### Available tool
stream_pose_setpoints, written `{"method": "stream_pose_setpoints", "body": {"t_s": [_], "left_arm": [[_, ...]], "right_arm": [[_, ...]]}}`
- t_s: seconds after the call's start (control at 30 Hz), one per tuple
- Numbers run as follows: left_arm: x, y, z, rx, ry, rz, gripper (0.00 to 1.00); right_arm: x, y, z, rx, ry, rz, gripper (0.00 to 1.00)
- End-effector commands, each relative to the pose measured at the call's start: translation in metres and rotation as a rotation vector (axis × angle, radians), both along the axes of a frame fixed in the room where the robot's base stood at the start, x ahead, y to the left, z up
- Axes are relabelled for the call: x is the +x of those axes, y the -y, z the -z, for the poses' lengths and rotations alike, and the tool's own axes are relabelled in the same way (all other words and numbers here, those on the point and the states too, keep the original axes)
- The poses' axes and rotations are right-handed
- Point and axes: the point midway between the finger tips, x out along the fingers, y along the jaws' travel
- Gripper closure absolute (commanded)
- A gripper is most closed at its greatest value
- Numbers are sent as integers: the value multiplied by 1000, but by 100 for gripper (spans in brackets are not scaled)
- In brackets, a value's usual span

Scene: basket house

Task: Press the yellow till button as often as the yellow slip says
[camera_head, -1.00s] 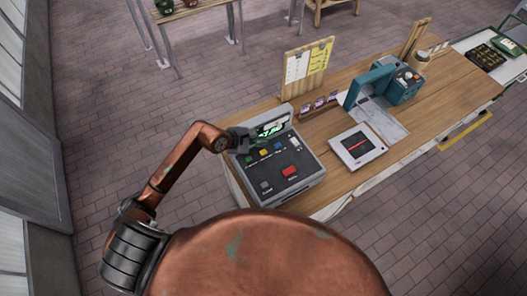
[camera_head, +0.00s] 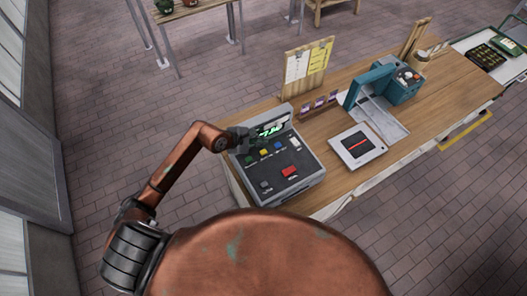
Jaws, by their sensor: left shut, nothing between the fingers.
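The grey till (camera_head: 304,183) stands at the near left end of the wooden counter. Its small yellow button (camera_head: 264,152) sits in a row between a green button (camera_head: 249,160) and a blue one (camera_head: 278,145). A lit green display (camera_head: 270,130) is behind the row; its digits are too small to read surely. The yellow slip (camera_head: 320,56) hangs on a wooden board beside a white slip (camera_head: 297,66); its writing is too small to read. My left gripper (camera_head: 250,140) is shut and empty, over the till's back left, just left of the yellow button. My right gripper is not in view.
A large red button (camera_head: 289,171) is on the till's front. Behind the till stands a small wooden rack (camera_head: 319,105). A white scanner pad (camera_head: 357,145) and a teal machine (camera_head: 369,84) stand to the right on the counter (camera_head: 436,90).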

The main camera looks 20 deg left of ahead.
Motion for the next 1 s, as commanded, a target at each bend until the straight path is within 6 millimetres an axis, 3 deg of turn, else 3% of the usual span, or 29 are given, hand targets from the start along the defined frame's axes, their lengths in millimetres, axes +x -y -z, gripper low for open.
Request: {"method": "stream_pose_setpoints", "body": {"t_s": [0.67, 0.77, 0.87, 1.0], "left_arm": [[-1, 6, -6, -25, 3, 5, 100], [-2, 21, -21, -100, 12, 14, 100], [-6, 46, -49, -230, 21, 28, 100], [-14, 80, -105, -479, 16, 33, 100]], "right_arm": [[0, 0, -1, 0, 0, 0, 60], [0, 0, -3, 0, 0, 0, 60], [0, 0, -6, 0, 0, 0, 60], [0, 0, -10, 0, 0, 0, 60]]}}
